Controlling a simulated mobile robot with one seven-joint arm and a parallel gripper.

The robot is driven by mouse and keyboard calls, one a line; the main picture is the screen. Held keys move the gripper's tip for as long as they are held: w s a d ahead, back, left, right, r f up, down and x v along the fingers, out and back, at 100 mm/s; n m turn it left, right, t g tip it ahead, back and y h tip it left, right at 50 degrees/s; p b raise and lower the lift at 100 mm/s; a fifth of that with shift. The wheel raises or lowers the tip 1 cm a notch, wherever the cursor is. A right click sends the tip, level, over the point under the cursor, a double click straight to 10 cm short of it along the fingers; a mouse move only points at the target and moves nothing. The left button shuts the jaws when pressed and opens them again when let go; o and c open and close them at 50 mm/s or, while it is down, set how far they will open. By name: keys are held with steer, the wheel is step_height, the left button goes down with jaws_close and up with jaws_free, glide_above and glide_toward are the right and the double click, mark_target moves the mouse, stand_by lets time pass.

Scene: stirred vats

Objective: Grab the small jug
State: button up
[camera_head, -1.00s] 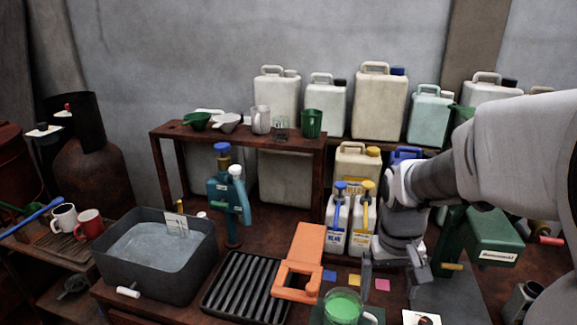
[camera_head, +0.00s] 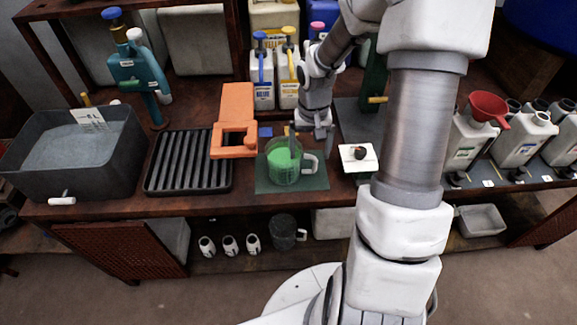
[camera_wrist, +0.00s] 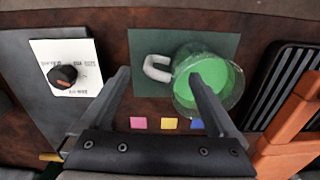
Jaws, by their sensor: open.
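A small clear jug (camera_head: 284,163) with green liquid and a pale handle stands upright on a dark green mat (camera_head: 262,186). It also shows in the wrist view (camera_wrist: 226,102), with its handle (camera_wrist: 152,66) toward the left. My gripper (camera_head: 308,143) is open and empty above the handle side of the jug. In the wrist view my fingers (camera_wrist: 158,76) lie on either side of the handle. One finger overlaps the green liquid; I cannot tell whether its tip is inside the jug or above it.
A white scale with a black knob (camera_head: 358,158) is right of the mat. An orange stand (camera_head: 235,110) and a ribbed black rack (camera_head: 185,168) are left. Blue and yellow pump bottles (camera_head: 288,80) stand behind. A dark mug (camera_head: 284,232) is on the lower shelf.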

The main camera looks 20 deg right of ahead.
mark_target(308, 171)
step_height(308, 171, down, 8)
steer(key=shift+f+b, duration=0.1)
steer(key=shift+b, duration=0.9)
jaws_close()
